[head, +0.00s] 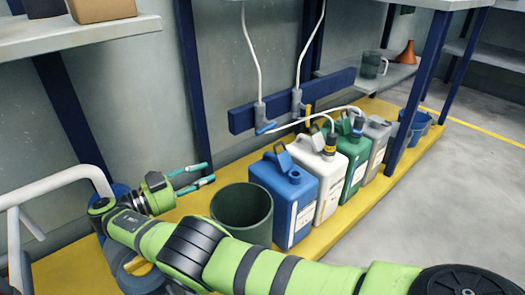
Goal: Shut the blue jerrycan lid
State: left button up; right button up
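The blue jerrycan (284,198) stands upright on the yellow platform, at the near end of a row of cans. Its small blue lid (283,157) sits on top and is tilted up, so it looks open. My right arm crosses the bottom of the head view from the right. My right gripper (208,173) is left of the jerrycan, with its two teal fingers apart and pointing right. Nothing is between the fingers, and they are clear of the jerrycan. My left gripper is not in view.
A dark green bucket (243,210) stands between my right gripper and the blue jerrycan. White (318,172), green (352,160) and grey (376,145) cans stand behind it, with hoses near their tops. A blue wall rail (335,94) and a dark blue post (193,85) are behind.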

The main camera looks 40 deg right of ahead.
aim_at(284, 159)
jog(key=k+l+u, duration=0.1)
jog(key=l, duration=0.35)
jog(key=k+l+u, duration=0.1)
jog(key=l, duration=0.35)
jog(key=k+l+u, duration=0.1)
jog(key=l, duration=0.35)
jog(key=k+l+u, duration=0.1)
jog(key=k+l, duration=0.2)
jog(key=k+l+u, duration=0.1)
jog(key=l, duration=0.45)
jog(key=k+l+u, duration=0.15)
jog(key=l, duration=0.25)
jog(key=k+l+u, duration=0.1)
jog(key=k+l, duration=0.25)
